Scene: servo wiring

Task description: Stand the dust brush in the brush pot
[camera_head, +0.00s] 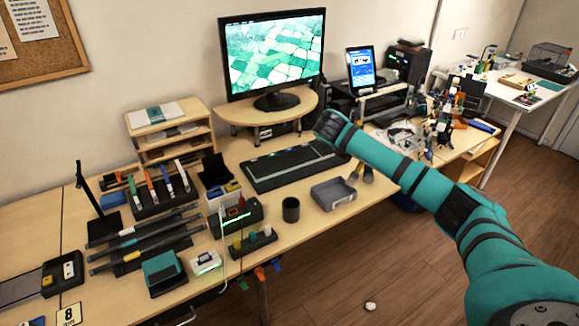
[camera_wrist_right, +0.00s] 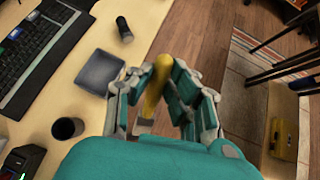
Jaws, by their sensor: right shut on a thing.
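My right gripper (camera_wrist_right: 160,92) is shut on the dust brush (camera_wrist_right: 155,92), whose yellow handle shows between the teal fingers in the right wrist view. Its bristle end is hard to make out. The brush pot (camera_wrist_right: 67,128) is a small dark round cup standing upright on the table, with nothing seen standing in it. In the wrist view it lies left of and below my gripper, apart from the brush. The pot (camera_head: 291,210) also shows in the head view near the table's front edge. My left gripper is not in view.
A grey tray (camera_head: 333,193) stands right of the pot, with a dark cylinder (camera_wrist_right: 123,28) beyond it. The keyboard (camera_head: 293,163) lies behind. A block with coloured pieces (camera_head: 252,242) stands left of the pot. The table's front edge is close; wooden floor (camera_head: 400,250) lies beyond.

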